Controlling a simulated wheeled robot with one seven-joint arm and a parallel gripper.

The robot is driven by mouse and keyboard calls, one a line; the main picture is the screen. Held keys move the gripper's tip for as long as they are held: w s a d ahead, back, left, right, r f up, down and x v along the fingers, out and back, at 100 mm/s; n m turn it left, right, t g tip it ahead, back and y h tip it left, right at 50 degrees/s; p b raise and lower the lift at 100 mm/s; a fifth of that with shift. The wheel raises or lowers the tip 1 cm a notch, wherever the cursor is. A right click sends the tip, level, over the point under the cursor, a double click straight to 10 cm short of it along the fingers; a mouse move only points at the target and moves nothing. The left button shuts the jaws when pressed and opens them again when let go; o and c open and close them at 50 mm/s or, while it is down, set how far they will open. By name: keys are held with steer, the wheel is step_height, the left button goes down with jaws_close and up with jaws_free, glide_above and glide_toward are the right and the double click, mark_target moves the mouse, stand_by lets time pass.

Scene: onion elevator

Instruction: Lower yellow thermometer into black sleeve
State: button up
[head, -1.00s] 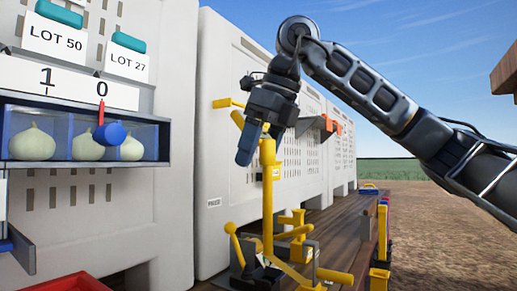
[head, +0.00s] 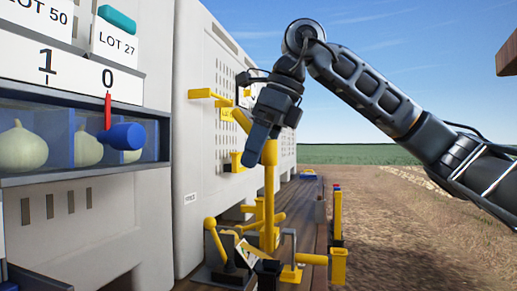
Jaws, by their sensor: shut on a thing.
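My gripper (head: 257,146) is dark, with its fingers pointing down, high above the wooden bench.
Pale vented crates (head: 205,150) line the left side, with yellow brackets (head: 208,95) on one. A yellow lever (head: 215,240) rises from the bench (head: 312,225). Open ground lies to the right.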

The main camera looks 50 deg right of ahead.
steer(key=shift+f+b, duration=5.65)
steer(key=shift+f, duration=1.45)
steer(key=o, duration=1.6)
steer(key=v, duration=0.7)
steer(key=shift+s+r, duration=0.1)
steer(key=shift+r, duration=0.3)
